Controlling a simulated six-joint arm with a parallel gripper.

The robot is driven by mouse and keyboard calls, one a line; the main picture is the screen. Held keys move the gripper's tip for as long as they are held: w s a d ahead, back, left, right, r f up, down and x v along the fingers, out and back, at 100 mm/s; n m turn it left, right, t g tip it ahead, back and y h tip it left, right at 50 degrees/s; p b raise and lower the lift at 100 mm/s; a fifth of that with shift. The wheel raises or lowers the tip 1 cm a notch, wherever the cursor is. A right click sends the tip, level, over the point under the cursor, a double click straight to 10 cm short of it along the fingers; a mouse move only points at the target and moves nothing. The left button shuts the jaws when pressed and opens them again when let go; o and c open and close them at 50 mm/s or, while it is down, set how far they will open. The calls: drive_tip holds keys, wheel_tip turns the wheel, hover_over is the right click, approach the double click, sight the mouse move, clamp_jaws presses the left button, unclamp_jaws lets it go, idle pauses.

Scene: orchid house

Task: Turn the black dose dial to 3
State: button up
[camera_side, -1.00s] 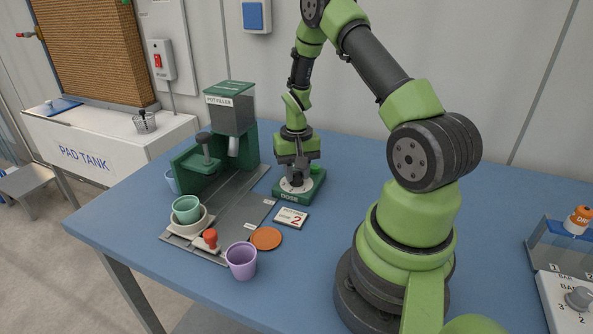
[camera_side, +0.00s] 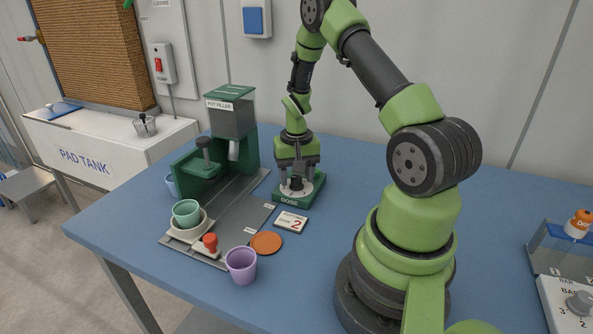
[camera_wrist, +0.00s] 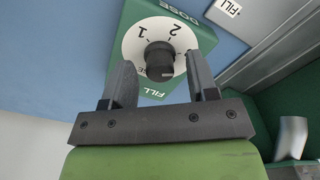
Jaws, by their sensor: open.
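The black dose dial (camera_wrist: 160,62) sits at the centre of a white numbered disc (camera_wrist: 131,46) on the green DOSE box (camera_wrist: 205,38). The figures 1 and 2 show on the disc's far side; I cannot make out a 3. A small pale mark shows on the dial's near lower edge. My gripper (camera_wrist: 159,72) is open, one finger on each side of the dial. A gap shows at the left finger; I cannot tell whether the right one touches. In the side view, my gripper (camera_side: 296,183) is down over the DOSE box (camera_side: 310,191), partly covering the dial.
A card (camera_side: 291,222) showing a 2 lies in front of the box. The pot filler (camera_side: 232,115) stands left of my gripper. A teal pot (camera_side: 186,212), red-topped stamp (camera_side: 210,243), orange saucer (camera_side: 265,243) and purple cup (camera_side: 241,265) stand nearer. The table behind the box is clear.

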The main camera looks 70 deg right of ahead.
sight(296, 177)
wheel_tip(296, 177, up, 10)
idle(0.4)
drive_tip(key=a+r+n+t, duration=0.3)
drive_tip(key=a+r, duration=0.8)
drive_tip(key=r, duration=0.1)
drive_tip(key=s+a+r+n+t+y, duration=0.2)
drive_tip(key=s+a+r+n+t, duration=0.1)
drive_tip(key=s+a, duration=0.7)
wheel_tip(296, 177, up, 2)
drive_tip(key=shift+s+a+r+n+t, duration=0.25)
drive_tip(key=shift+a+t, duration=0.35)
drive_tip(key=shift+a, duration=0.35)
